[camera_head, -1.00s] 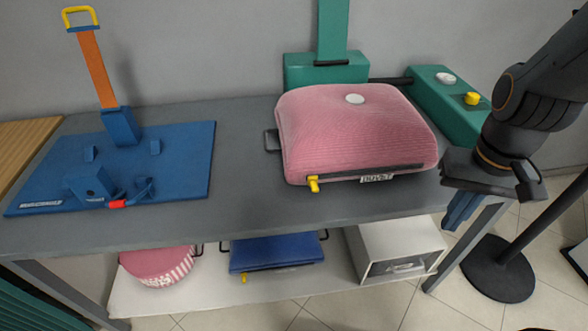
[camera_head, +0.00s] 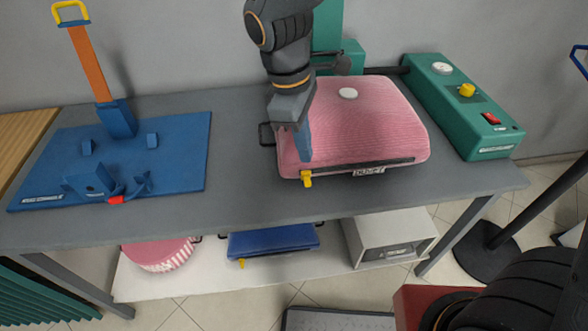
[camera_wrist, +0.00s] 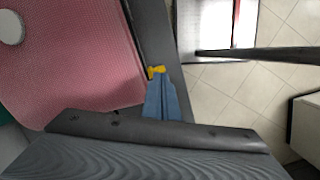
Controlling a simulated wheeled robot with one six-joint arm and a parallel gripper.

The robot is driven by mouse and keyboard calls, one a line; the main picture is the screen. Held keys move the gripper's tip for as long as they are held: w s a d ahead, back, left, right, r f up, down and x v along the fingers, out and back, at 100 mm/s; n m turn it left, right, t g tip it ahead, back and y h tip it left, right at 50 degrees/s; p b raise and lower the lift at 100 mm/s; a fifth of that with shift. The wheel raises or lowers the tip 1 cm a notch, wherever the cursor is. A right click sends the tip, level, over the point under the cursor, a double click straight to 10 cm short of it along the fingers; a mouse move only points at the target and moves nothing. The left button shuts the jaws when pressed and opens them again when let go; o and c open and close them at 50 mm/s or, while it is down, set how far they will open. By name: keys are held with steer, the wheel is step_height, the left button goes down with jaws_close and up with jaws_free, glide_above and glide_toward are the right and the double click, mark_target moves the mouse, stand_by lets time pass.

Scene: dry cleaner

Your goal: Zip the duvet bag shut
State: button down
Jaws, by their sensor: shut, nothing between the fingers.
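The pink duvet bag (camera_head: 365,130) lies on the grey table, with a dark zip strip (camera_head: 400,163) along its front edge and a label reading DUVET. A yellow zip pull (camera_head: 306,180) sits at the left end of that strip. My gripper (camera_head: 305,158) points down over the bag's front left corner, its blue fingers together and just above the pull. In the wrist view the fingertips (camera_wrist: 158,82) overlap the yellow pull (camera_wrist: 156,72); whether they touch it I cannot tell. The fingers hold nothing.
A blue board (camera_head: 180,170) with an orange strap fixture is on the table's left. A green unit (camera_head: 460,110) with knobs and a red switch is at the right. The shelf below holds a pink round bag (camera_head: 150,252), a blue bag (camera_head: 270,242) and a white box (camera_head: 390,240).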

mark_target(307, 180)
steer(key=s+a+r+n+p, duration=0.1)
steer(key=s+a+n, duration=0.1)
steer(key=a+n, duration=0.45)
steer(key=shift+m+t+h, duration=0.3)
steer(key=shift+m+h, duration=0.1)
steer(key=shift+m, duration=0.25)
steer(key=x, duration=0.2)
steer(key=a+p+x, duration=0.1)
steer(key=x, duration=0.5)
steer(key=shift+a+f, duration=0.15)
steer(key=shift+f, duration=0.2)
steer(key=d, duration=0.1)
steer(key=d+p, duration=0.1)
steer(key=d, duration=0.1)
steer(key=shift+w+f, duration=0.25)
steer(key=shift+w, duration=0.1)
steer(key=shift+w+d+f+p, duration=0.1)
steer(key=shift+w+d+p, duration=0.05)
steer(key=shift+d+p, duration=0.3)
steer(key=shift+d, duration=0.1)
